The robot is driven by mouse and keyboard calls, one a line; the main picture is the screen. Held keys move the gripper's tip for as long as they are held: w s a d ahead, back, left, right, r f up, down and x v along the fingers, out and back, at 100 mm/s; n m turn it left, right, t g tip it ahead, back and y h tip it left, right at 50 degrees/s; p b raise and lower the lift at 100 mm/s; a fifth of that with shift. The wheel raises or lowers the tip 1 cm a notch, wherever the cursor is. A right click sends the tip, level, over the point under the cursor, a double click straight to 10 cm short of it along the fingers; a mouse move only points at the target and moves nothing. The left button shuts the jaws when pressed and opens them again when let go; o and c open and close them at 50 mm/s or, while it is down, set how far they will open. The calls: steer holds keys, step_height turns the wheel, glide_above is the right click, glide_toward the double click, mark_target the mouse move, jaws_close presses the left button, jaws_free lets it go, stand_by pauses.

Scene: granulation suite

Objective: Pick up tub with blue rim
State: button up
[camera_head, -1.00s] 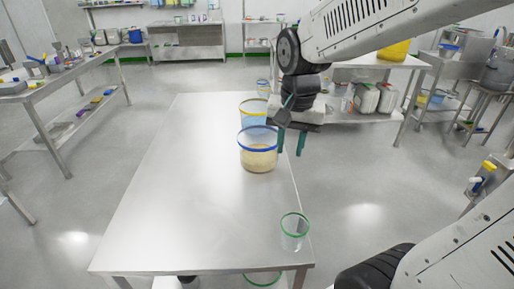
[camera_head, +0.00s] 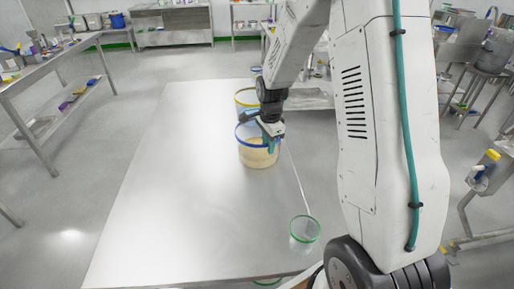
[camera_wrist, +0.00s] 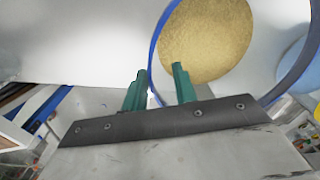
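The tub with the blue rim (camera_head: 255,156) is a clear tub partly filled with beige powder. It stands upright near the right edge of the steel table. In the wrist view its blue rim (camera_wrist: 153,48) runs down between my two green fingers, with powder visible inside. My gripper (camera_head: 268,138) is at the tub's right side, at rim height, and partly covers the rim. In the wrist view my gripper (camera_wrist: 159,88) is open, with a gap between the fingers and one finger on each side of the rim. Contact with the wall cannot be told.
A tub with a yellow rim (camera_head: 244,101) stands just behind the blue-rimmed one. A small green-rimmed tub (camera_head: 304,233) stands at the table's front right. The left of the steel table (camera_head: 180,180) is clear. A side bench (camera_head: 50,70) holds several items at left.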

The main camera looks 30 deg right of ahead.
mark_target(268, 162)
step_height(268, 162, down, 4)
steer(key=shift+f, duration=0.25)
steer(key=shift+c, duration=0.3)
jaws_close()
steer(key=shift+w, duration=0.1)
stand_by(1.0)
